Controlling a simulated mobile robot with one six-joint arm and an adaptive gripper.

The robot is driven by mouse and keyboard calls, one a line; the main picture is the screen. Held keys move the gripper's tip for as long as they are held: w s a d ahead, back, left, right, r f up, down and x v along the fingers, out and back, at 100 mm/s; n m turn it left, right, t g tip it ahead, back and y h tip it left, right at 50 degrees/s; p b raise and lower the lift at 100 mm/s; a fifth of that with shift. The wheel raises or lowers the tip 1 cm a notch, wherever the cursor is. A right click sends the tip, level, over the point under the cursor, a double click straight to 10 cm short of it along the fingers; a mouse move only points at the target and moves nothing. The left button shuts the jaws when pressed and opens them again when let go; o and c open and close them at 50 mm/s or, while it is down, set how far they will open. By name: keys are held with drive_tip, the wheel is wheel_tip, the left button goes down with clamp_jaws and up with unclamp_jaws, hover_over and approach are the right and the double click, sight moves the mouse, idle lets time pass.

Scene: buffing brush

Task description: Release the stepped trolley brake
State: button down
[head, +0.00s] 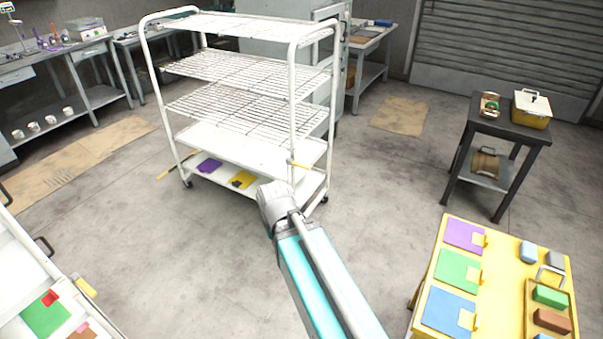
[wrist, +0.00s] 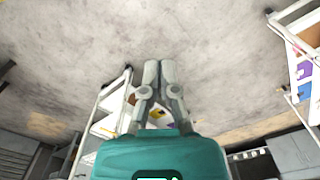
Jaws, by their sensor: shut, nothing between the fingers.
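A white trolley (head: 240,150) with wire upper shelves and solid lower shelves stands on small wheels in the middle of the head view. In the head view my arm reaches toward the middle trolley and the fingers are hidden.
A yellow table (head: 500,225) with coloured panels and blocks stands at lower right. A dark side table (head: 506,125) holds a yellow-and-white box. Workbenches (head: 40,62) line the left wall. Flat cardboard (head: 400,115) lies on the floor, and the floor between the trolleys is clear.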

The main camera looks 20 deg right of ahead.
sight(298, 164)
drive_tip(key=w+d+f+n+t+h+b, duration=0.3)
drive_tip(key=w+d+f+n+b, duration=0.5)
drive_tip(key=w+b, duration=0.4)
drive_tip(key=w+d+f+n+t+h+b, duration=0.3)
drive_tip(key=w+d+f+n+b, duration=0.5)
drive_tip(key=w+b, duration=0.5)
drive_tip(key=w+d+f+n+t+h+b, duration=0.2)
drive_tip(key=w+d+f+n+h+b, duration=0.3)
drive_tip(key=w+b, duration=0.8)
drive_tip(key=shift+w+d+f+n+t, duration=0.2)
drive_tip(key=shift+w+d+f+n, duration=0.75)
drive_tip(key=shift+w, duration=2.2)
drive_tip(key=shift+w+d+f+n+t, duration=0.2)
drive_tip(key=shift+w+d+f+n, duration=0.35)
drive_tip(key=shift+w+f+n, duration=1.7)
drive_tip(key=shift+w+r+m, duration=0.85)
drive_tip(key=shift+m, duration=0.05)
drive_tip(key=b+x, duration=0.4)
drive_tip(key=x, duration=0.6)
drive_tip(key=shift+s+r+p, duration=0.1)
drive_tip(key=shift+r+p, duration=1.95)
drive_tip(key=shift+p, duration=0.2)
